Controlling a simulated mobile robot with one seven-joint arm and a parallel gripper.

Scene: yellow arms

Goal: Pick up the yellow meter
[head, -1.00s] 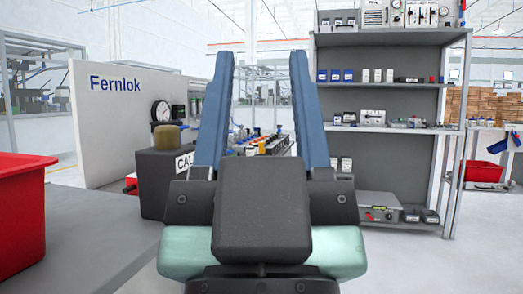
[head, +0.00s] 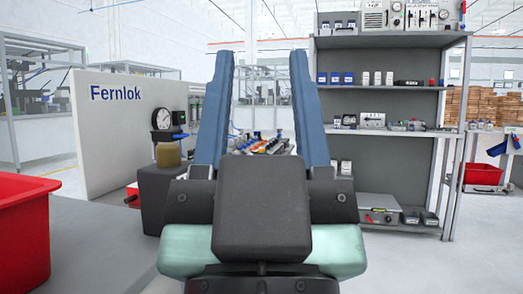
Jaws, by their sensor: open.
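My gripper (head: 262,52) is in the middle of the head view, its two blue fingers upright and wide apart, with nothing between them. I cannot make out a clear yellow meter. Behind the fingers, a bench holds a row of small coloured items (head: 268,144), some orange; they are too small to name, and my gripper hides part of them. A round white dial gauge (head: 161,117) stands left of the gripper, in front of the Fernlok board.
A red bin (head: 22,240) stands on the grey counter (head: 95,245) at left. A dark block with an olive top (head: 167,155) is close left of my gripper. A grey shelf unit (head: 385,150) with several instruments stands at right. Floor shows at far right.

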